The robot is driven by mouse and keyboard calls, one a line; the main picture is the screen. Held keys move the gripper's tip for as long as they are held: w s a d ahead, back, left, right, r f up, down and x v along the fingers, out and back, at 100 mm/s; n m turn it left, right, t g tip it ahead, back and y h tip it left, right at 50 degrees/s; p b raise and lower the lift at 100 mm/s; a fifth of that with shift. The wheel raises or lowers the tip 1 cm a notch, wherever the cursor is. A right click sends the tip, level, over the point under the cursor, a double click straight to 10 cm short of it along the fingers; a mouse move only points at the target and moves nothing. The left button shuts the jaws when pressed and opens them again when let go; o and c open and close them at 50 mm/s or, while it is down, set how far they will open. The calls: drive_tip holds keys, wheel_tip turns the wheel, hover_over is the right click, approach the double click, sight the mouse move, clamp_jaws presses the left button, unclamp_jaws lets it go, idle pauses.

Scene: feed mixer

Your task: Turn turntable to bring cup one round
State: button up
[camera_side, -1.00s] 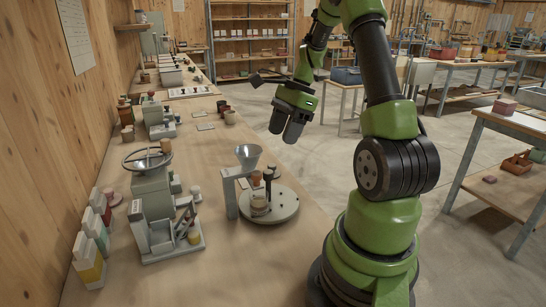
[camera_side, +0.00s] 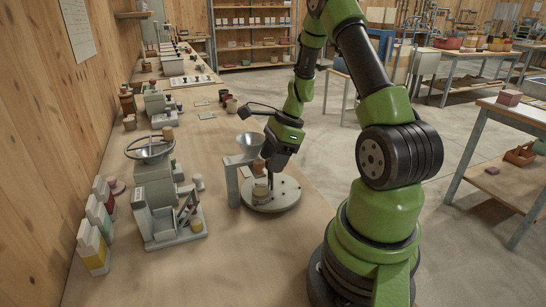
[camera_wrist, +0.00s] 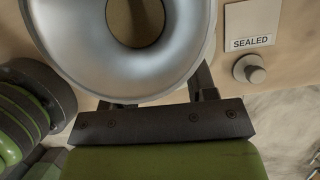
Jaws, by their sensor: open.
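The turntable (camera_side: 287,197) is a round pale grey disc on the bench in the side view. My gripper (camera_side: 270,175) points down over the turntable, close beside the funnel. It is open; I cannot tell whether it touches anything on the disc. Other things on the disc are partly hidden behind it. In the wrist view, the silver funnel (camera_wrist: 177,62) covers most of my gripper's fingers, and the turntable is not clearly seen.
The funnel (camera_side: 250,141) hangs on a grey stand (camera_side: 231,180) at the turntable's left. In the wrist view, a "SEALED" plate (camera_wrist: 250,28) and a round knob (camera_wrist: 249,70) show at right.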

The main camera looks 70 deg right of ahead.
clamp_jaws()
drive_tip(key=shift+n, duration=0.5)
drive_tip(key=shift+w+d+n+g+y, duration=0.1)
drive_tip(key=shift+n+g+y, duration=0.5)
drive_tip(key=shift+n, duration=1)
drive_tip(key=shift+n+g, duration=0.6)
drive_tip(key=shift+n, duration=0.7)
drive_tip(key=shift+w+n, duration=0.1)
drive_tip(key=shift+n, duration=0.4)
unclamp_jaws()
